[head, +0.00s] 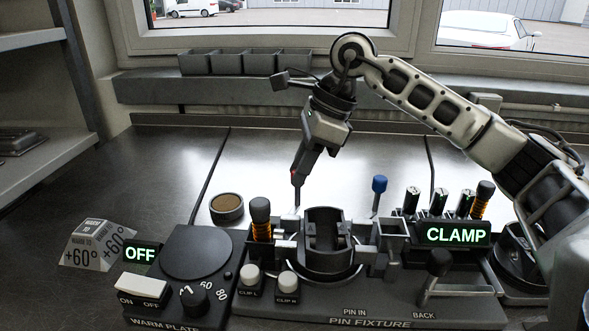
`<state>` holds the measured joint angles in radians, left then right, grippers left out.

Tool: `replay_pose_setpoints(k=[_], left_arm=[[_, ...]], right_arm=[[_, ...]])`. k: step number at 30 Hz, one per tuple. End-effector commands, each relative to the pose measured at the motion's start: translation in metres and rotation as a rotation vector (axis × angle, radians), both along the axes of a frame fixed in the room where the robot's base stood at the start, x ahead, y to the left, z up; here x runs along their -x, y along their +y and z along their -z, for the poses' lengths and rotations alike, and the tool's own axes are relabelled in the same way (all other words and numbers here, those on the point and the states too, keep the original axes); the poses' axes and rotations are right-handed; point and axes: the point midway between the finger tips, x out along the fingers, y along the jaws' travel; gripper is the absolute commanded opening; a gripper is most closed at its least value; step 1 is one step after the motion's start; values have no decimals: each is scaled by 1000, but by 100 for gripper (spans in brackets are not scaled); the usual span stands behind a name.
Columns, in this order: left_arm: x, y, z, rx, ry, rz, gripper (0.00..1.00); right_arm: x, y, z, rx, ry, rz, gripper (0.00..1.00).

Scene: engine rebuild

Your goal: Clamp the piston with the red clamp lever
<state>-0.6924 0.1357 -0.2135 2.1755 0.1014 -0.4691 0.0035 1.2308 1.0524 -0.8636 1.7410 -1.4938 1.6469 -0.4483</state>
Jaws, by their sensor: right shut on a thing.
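The red clamp lever (297,182) stands at the back left of the pin fixture (370,322), with its red knob on a thin pale rod. My right gripper (297,176) comes down from above and is shut on the red knob, covering part of it. A dark round part, seemingly the piston (325,216), sits upright in the fixture's cradle, between pale jaw blocks. I cannot tell whether the jaws touch it. A green-lit sign (456,235) on the fixture reads CLAMP. My left gripper is not in view.
A blue-knobbed lever (379,184) stands right of the cradle. A black handle (438,264) stands at the front right. The warm plate (190,252), its sign reading OFF, is on the left. A round brown-topped pot (227,207) sits behind. The bench's back left is clear.

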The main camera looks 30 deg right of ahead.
Motion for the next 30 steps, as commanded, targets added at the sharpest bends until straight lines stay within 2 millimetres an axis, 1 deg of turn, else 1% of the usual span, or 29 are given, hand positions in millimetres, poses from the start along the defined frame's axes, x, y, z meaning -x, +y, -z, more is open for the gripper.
replay_pose_setpoints(k=[1,6,15,21,30], left_arm=[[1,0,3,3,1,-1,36],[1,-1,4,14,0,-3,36],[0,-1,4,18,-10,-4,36],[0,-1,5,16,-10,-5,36],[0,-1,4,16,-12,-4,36]], right_arm=[[2,-2,0,2,-5,41,0],[7,-4,0,0,-5,179,0],[14,-6,-1,0,-4,346,0],[16,-6,-1,0,-4,397,0],[17,-6,-2,-1,-3,415,0]])
